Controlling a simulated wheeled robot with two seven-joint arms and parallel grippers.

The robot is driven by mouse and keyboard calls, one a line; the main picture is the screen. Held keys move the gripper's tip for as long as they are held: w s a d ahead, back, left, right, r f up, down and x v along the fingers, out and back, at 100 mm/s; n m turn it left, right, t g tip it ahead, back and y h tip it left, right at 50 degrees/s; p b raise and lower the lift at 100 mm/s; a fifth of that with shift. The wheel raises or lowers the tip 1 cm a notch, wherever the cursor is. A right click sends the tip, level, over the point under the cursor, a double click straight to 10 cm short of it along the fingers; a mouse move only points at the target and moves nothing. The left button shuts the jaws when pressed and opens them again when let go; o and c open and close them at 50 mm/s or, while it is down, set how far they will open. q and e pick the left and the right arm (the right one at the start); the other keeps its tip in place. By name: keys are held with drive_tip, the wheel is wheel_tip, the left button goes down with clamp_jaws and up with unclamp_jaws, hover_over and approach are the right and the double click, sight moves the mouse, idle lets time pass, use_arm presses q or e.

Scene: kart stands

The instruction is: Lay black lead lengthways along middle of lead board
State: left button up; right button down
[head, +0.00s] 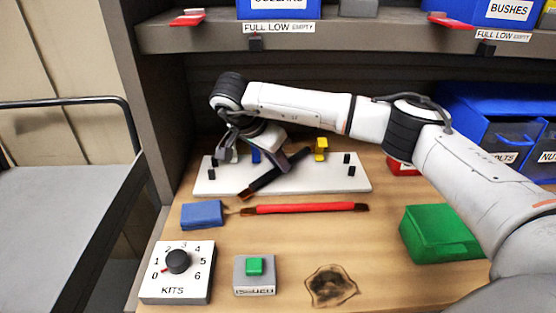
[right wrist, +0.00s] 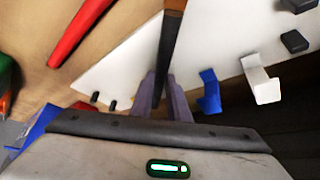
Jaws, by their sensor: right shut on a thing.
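The white lead board (head: 335,183) lies on the bench, with black pegs near its ends and white, blue and yellow clips along its back edge. My right gripper (head: 284,166) is over the board's middle, shut on the black lead (head: 262,182). The lead slants across the board, its near end at the front edge; I cannot tell whether it touches the board. In the right wrist view the black lead (right wrist: 171,45) runs between the fingers (right wrist: 164,98), over the board (right wrist: 128,75) and near the blue clip (right wrist: 210,92). My left gripper is not in view.
A red lead (head: 305,208) lies just in front of the board. A blue block (head: 201,214), a dial box (head: 178,280), a green button box (head: 254,268) and a green bin (head: 437,232) stand on the bench. A shelf (head: 350,37) overhangs the back.

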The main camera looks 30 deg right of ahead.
drive_tip(key=shift+f, duration=0.15)
drive_tip(key=c, duration=1.7)
unclamp_jaws()
drive_tip(key=v, duration=0.8)
drive_tip(key=shift+d, duration=0.1)
